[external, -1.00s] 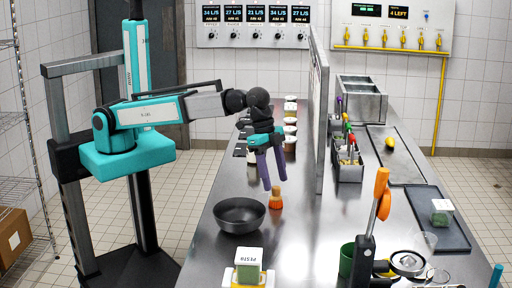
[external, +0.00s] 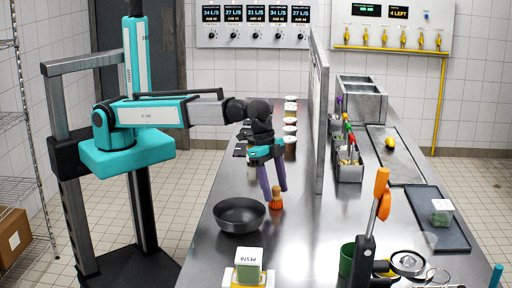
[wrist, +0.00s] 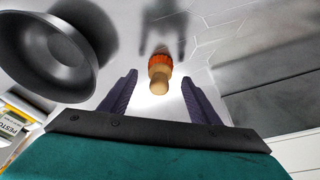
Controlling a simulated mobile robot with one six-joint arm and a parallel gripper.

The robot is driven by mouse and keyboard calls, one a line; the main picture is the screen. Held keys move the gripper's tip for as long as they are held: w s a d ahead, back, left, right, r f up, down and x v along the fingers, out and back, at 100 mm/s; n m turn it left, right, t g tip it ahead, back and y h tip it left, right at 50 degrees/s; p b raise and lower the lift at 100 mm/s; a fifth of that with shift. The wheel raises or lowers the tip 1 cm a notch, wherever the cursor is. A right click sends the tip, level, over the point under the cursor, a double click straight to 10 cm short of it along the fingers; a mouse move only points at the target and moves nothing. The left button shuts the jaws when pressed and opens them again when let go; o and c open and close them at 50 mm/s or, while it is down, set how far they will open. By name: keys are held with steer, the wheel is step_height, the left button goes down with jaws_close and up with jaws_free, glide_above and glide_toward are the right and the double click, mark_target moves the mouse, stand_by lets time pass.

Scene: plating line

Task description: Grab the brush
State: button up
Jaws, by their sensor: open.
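The brush (external: 275,199) stands on the steel counter with its orange bristles down and its pale wooden handle up. It also shows in the wrist view (wrist: 160,72), ahead of and between my fingers. My gripper (external: 274,195) is open, its two purple fingers pointing down at the brush from just above. In the wrist view the gripper (wrist: 158,82) has a finger to each side of the brush, with a gap on both sides. I cannot tell exactly how far down the handle the fingertips reach.
A dark bowl (external: 239,214) stands just left of the brush, and also shows in the wrist view (wrist: 48,50). A pesto container (external: 248,262) stands on a scale nearer the camera. A tall divider (external: 319,120) rises to the right. Several jars line the counter behind.

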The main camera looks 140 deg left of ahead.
mark_target(276, 197)
steer(key=shift+p+x, duration=0.3)
steer(key=shift+x, duration=1.1)
steer(key=shift+s, duration=0.1)
steer(key=c, duration=1.1)
